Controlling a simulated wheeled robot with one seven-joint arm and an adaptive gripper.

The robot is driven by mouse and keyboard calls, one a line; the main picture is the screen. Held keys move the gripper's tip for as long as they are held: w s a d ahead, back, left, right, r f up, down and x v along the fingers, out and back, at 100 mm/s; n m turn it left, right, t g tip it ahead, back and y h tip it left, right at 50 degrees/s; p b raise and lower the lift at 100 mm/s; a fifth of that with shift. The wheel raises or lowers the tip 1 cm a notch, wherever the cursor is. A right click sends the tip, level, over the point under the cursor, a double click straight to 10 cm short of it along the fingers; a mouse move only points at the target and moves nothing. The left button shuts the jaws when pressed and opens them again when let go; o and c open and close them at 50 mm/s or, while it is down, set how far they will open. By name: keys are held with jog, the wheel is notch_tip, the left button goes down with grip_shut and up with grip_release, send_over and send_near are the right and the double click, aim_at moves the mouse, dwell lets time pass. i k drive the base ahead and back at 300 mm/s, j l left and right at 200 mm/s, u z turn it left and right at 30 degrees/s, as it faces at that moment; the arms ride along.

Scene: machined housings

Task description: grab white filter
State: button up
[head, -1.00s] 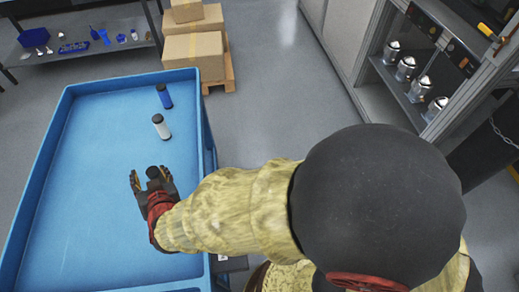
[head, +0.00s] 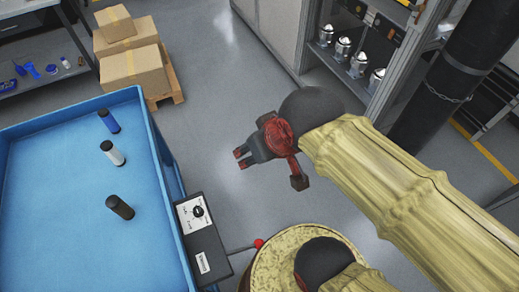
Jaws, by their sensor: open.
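The white filter (head: 113,153) is a small white cylinder with dark ends. My gripper (head: 240,158) is open and empty. It is held over the floor to the right of the cart, pointing left, apart from all three filters.
A control box (head: 203,240) with a dial is fixed to the cart's right side. Cardboard boxes (head: 133,68) on a pallet stand behind it. A shelf (head: 355,60) with several metal housings is at the upper right. Open floor lies between.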

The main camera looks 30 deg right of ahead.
aim_at(107, 147)
jog(key=i+l+u, duration=0.3)
jog(key=l, duration=0.3)
jog(key=i+l+u, duration=0.3)
jog(key=i, duration=0.25)
